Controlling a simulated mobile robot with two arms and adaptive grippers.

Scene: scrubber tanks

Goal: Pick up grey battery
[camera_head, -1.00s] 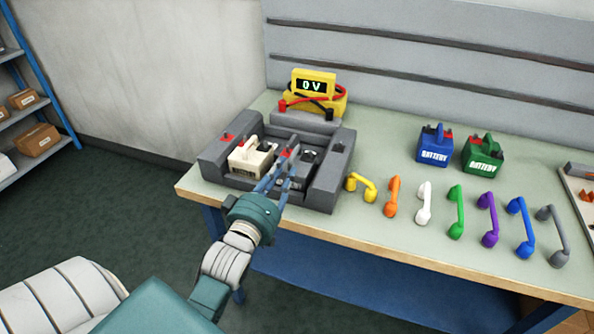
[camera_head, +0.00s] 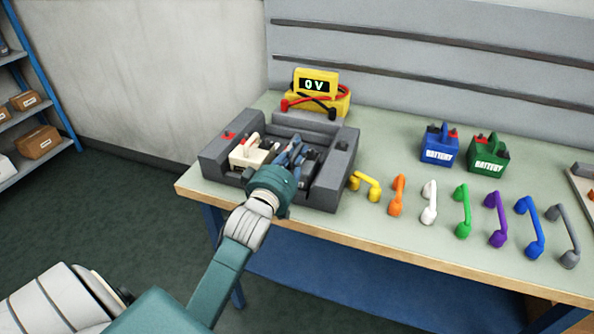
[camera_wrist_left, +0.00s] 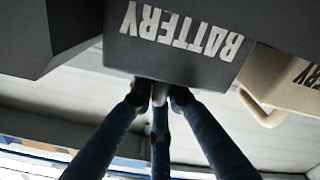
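The grey battery (camera_wrist_left: 175,50) fills the top of the left wrist view, its white lettering upside down. In the head view it is mostly hidden behind my left gripper, in the dark grey holder (camera_head: 328,180). My left gripper (camera_head: 291,151) reaches into the holder. In the left wrist view its fingers (camera_wrist_left: 159,95) converge on the battery's grey handle and look closed around it. I cannot tell whether the battery is raised. My right gripper is not in view.
A beige battery (camera_head: 247,155) sits just left of my gripper. The yellow meter (camera_head: 315,85) behind reads 0 V. Blue (camera_head: 438,146) and green (camera_head: 488,156) batteries stand to the right. Several coloured handles, from yellow (camera_head: 366,185) to grey (camera_head: 566,235), line the bench front.

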